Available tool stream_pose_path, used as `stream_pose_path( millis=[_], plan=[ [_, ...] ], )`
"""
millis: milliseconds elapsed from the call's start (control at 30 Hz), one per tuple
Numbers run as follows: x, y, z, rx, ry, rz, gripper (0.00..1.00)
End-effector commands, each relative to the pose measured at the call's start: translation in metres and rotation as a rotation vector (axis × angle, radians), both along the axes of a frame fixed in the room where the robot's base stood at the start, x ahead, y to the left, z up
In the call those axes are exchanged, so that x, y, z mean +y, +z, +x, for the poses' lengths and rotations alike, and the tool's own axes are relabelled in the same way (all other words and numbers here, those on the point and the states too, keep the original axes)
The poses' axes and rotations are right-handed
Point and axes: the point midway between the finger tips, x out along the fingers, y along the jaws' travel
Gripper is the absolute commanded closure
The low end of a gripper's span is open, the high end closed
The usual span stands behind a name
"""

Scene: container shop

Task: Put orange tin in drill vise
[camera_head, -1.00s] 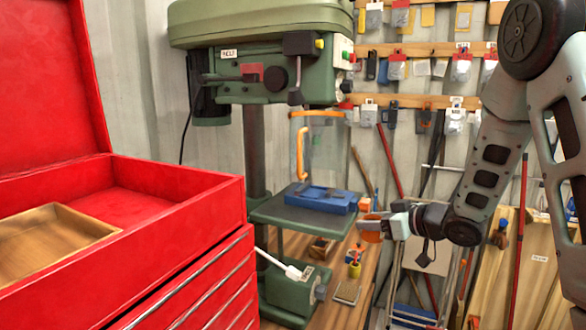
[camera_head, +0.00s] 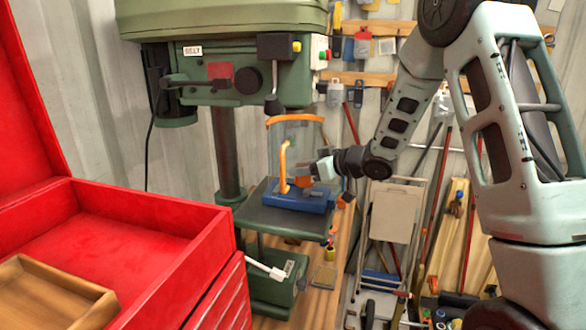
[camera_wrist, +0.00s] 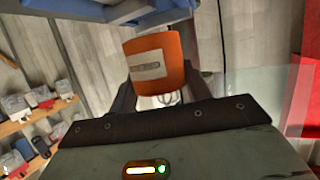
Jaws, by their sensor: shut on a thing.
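The orange tin (camera_wrist: 155,62) is between the fingers of my gripper (camera_wrist: 158,100) in the wrist view, with a grey label facing the camera. In the head view my gripper (camera_head: 312,172) holds the tin (camera_head: 303,181) near the right end of the blue drill vise (camera_head: 297,198). The vise lies on the drill press's green table. The tin appears a little above the vise; whether they touch cannot be told. A blue part (camera_wrist: 110,10), likely the vise, shows at the top of the wrist view.
The green drill press (camera_head: 225,60) stands above and behind the vise. A clear guard with an orange frame (camera_head: 283,160) is close to the tin. A red tool chest (camera_head: 130,235) with a wooden tray (camera_head: 45,295) is at left.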

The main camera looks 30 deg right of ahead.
Motion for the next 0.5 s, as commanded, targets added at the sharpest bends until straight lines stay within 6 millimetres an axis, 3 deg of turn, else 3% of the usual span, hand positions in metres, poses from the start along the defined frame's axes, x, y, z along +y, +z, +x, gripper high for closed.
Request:
stream_pose_path(
  millis=[200, 333, 500],
  plan=[
    [0.016, 0.003, 0.031, -0.001, 0.0, 0.0, 0.81],
    [0.018, -0.002, 0.035, 0.001, -0.001, 0.003, 0.81],
    [0.018, -0.022, 0.035, 0.004, 0.0, 0.003, 0.81]
  ],
)
